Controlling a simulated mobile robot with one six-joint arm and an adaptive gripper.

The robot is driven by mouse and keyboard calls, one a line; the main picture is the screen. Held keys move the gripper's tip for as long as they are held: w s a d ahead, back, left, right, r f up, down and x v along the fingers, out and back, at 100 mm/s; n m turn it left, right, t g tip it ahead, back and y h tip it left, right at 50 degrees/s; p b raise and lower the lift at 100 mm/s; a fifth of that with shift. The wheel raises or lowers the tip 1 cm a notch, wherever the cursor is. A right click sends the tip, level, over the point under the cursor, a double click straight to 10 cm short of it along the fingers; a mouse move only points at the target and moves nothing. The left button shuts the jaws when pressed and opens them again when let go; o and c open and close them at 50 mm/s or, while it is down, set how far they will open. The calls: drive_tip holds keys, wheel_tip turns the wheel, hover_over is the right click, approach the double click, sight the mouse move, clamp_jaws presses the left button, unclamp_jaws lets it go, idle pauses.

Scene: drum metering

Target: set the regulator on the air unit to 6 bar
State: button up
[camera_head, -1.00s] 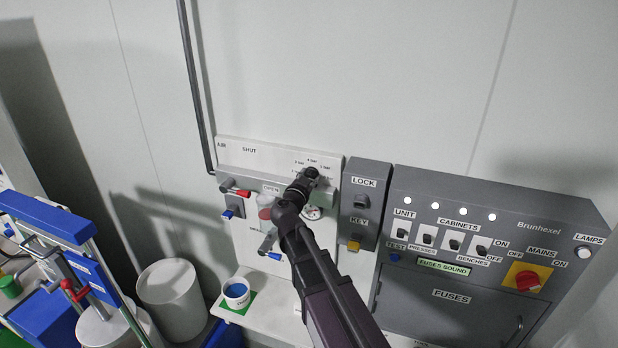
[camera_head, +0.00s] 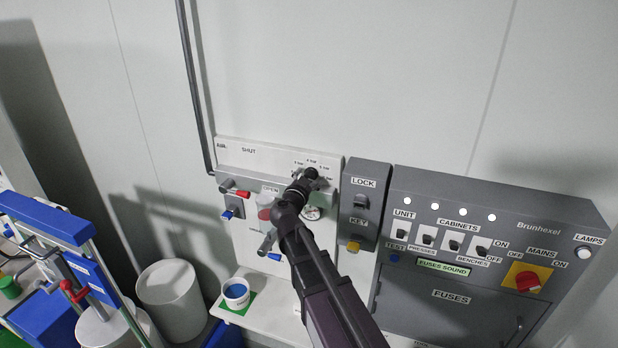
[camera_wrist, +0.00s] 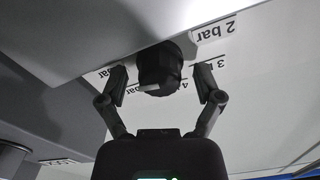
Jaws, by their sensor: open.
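The regulator knob (camera_wrist: 160,68) is black with a white pointer mark, and in the wrist view it sits between the fingers of my gripper (camera_wrist: 160,78). The fingers are open, one on each side, with a visible gap at the right; contact at the left is unclear. The pointer mark is toward the lower left, among upside-down bar labels. The 2 bar label (camera_wrist: 215,30) reads clearly; the exact setting does not. In the head view my gripper (camera_head: 300,186) is at the upper right of the air unit (camera_head: 234,149) and partly hides the knob and scale.
The lock and key box (camera_head: 367,215) is close on the right, beside the fuse cabinet (camera_head: 500,230). The wall above is clear.

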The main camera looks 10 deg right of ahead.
drive_tip(key=v, duration=1.2)
drive_tip(key=shift+w, duration=0.1)
drive_tip(key=s+d+f+n+g+y, duration=0.1)
drive_tip(key=s+d+f+n+g, duration=0.1)
drive_tip(key=s+d+f+g, duration=0.35)
drive_tip(key=s+d+f+n+g+y, duration=0.2)
drive_tip(key=d+f+g, duration=0.35)
drive_tip(key=f, duration=0.35)
drive_tip(key=s+a+f+n+g+y, duration=0.3)
drive_tip(key=s+f+n+g+y, duration=0.1)
drive_tip(key=s+n+y, duration=0.2)
wheel_tip(320, 180, down, 18)
drive_tip(key=s+b, duration=0.2)
drive_tip(key=b, duration=1.5)
drive_tip(key=shift+s+a+g+b, duration=0.15)
drive_tip(key=shift+s+g+b, duration=0.15)
drive_tip(key=shift+b, duration=0.1)
